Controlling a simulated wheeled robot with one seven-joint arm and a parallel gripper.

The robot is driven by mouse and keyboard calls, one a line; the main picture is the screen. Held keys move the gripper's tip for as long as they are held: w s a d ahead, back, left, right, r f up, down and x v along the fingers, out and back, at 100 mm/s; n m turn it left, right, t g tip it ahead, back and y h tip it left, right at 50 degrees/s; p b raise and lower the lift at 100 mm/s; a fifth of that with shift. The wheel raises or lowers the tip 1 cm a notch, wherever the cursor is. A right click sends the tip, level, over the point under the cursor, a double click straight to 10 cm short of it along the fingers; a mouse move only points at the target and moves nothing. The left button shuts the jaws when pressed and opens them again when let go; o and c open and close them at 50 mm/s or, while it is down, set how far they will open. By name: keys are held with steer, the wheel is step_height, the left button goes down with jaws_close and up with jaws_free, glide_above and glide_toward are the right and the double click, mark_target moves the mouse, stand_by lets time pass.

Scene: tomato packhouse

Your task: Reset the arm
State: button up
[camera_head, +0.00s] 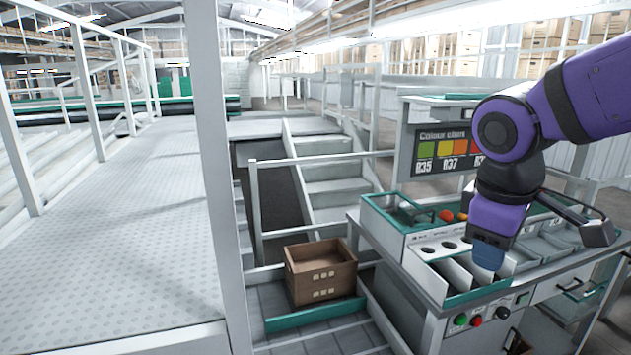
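My purple and black arm reaches in from the right edge over the sorting bench (410,285). It bends down at a black joint. My gripper (488,256) points downward with a blue-grey tip, above or in front of the bench's white compartments. The fingers are too small and overlapped to tell whether they are open or shut. I see nothing clearly held in it.
Red and orange tomatoes (446,215) lie at the bench's back, beside a teal-edged bin (382,204). A colour chart sign (426,165) stands behind. A brown crate (320,285) sits on a low teal-edged platform at left. A white post (212,150) and railings rise left.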

steer(key=s+d+r+m+t+y, duration=0.1)
steer(key=s+d+r+m+t, duration=0.2)
steer(key=s+m, duration=0.5)
steer(key=shift+s+d+r+m+y, duration=0.35)
steer(key=shift+d+r, duration=0.2)
steer(key=shift+d, duration=0.85)
